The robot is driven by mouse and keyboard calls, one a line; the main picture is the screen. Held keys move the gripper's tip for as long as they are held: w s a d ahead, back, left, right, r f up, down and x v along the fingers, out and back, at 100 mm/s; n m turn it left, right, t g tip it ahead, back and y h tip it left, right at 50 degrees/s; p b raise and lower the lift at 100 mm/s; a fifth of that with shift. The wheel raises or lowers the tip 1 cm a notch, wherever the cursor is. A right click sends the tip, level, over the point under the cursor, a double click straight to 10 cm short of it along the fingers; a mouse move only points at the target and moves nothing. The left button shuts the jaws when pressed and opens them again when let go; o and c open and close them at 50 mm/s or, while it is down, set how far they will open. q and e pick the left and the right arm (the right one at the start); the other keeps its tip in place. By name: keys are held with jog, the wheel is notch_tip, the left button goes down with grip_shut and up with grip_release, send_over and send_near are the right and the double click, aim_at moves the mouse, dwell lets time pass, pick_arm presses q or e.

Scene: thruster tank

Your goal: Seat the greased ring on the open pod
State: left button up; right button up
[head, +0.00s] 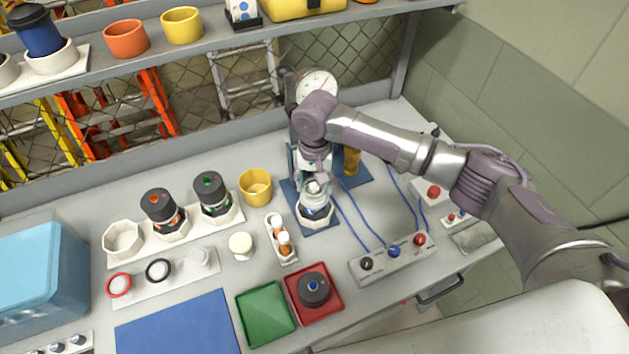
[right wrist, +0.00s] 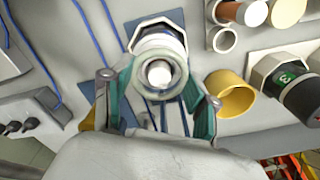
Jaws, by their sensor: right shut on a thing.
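My right gripper (head: 314,180) is at the blue plate under the dial press. In the right wrist view its teal fingers (right wrist: 160,88) are shut on a pale grey round, ring-like thing (right wrist: 160,57). A white round centre shows inside it. The open pod (head: 315,206), pale with a blue mark, stands in a white holder below the fingers; in the right wrist view it shows just behind the ring (right wrist: 158,38). I cannot tell whether ring and pod touch. My left gripper is not in view.
A red ring (head: 119,284) and a black ring (head: 158,270) lie on a white strip. Two dark-capped pods stand behind it, beside a yellow cup (head: 255,186). A red tray (head: 334,306) holds a dark cap. A control box (head: 376,266) with blue cables stands right. The dial gauge (head: 316,86) rises behind.

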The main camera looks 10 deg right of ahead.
jog(key=shift+f, duration=0.5)
dwell(0.3)
jog(key=o, duration=0.8)
jog(key=shift+r, duration=0.1)
notch_tip(320, 180, up, 12)
jog(key=shift+f, duration=0.1)
dwell(0.5)
